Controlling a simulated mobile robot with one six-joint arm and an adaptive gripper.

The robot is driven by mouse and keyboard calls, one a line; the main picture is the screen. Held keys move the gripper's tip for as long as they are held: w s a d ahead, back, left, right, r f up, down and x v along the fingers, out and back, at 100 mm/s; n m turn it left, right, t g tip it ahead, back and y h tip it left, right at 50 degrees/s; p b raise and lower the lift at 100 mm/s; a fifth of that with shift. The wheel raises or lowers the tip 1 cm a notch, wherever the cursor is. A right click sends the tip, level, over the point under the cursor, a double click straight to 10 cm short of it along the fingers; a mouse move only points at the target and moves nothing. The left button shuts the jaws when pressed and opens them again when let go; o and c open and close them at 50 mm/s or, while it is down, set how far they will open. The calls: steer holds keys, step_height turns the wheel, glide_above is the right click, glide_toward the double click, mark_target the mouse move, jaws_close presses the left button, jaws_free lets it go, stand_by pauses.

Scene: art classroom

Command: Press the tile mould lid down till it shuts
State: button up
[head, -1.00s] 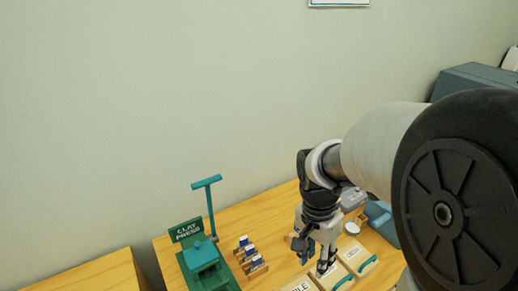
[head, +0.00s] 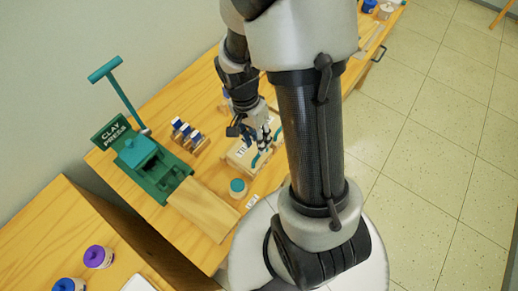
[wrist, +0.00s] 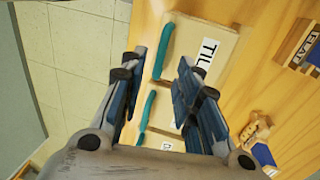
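The tile mould (wrist: 220,70) is a cream box with a teal handle on its left side and a white label showing "TIL" in the wrist view. In the head view a cream box (head: 237,161) with a partly hidden label lies under my gripper (head: 262,138); I cannot tell whether the lid stands slightly raised. In the wrist view my gripper (wrist: 160,68) is open, its fingers apart and nothing held between them. The fingers are over the teal handles, the right one hiding part of the cream boxes. I cannot tell if they touch anything.
A second cream box (wrist: 165,108) with a teal handle (wrist: 147,110) lies beside the mould. The green clay press (head: 150,165), a small rack (head: 187,136) and a teal-lidded jar (head: 238,187) stand on the wooden table (head: 170,95). Tiled floor (head: 440,150) is at right.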

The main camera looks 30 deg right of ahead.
mark_target(249, 150)
steer(key=f, duration=0.2)
steer(key=f+b, duration=0.1)
steer(key=f, duration=0.1)
steer(key=shift+s+d, duration=0.1)
steer(key=shift+s, duration=0.3)
steer(key=shift+c, duration=0.2)
jaws_close()
